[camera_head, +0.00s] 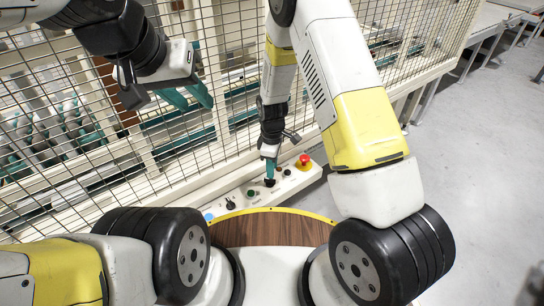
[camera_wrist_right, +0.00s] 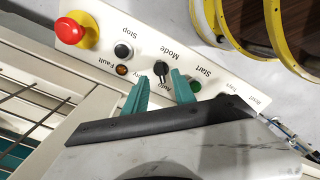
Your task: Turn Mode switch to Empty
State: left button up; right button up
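The Mode switch (camera_wrist_right: 161,69) is a small black knob on the cream control panel (camera_wrist_right: 221,72). In the right wrist view its printed text appears upside down, with "Mode" above the knob and "Auto" below it. A second label to the lower left is partly hidden by a finger. My right gripper (camera_wrist_right: 161,84) is open, its teal fingertips on either side of the knob with gaps visible. In the head view my right gripper (camera_head: 270,166) points down at the panel and hides most of the knob. My left gripper (camera_head: 192,98) is open and empty before the fence.
A red emergency button (camera_wrist_right: 69,30), a black Stop button (camera_wrist_right: 123,51), an orange Fault lamp (camera_wrist_right: 122,70) and a green Start button (camera_wrist_right: 195,86) sit near the switch. The wire fence (camera_head: 225,60) stands behind the panel. Grey floor (camera_head: 480,160) is clear at right.

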aim_at(270, 182)
notch_tip(270, 182, down, 6)
jog(key=shift+r, duration=0.25)
grip_shut()
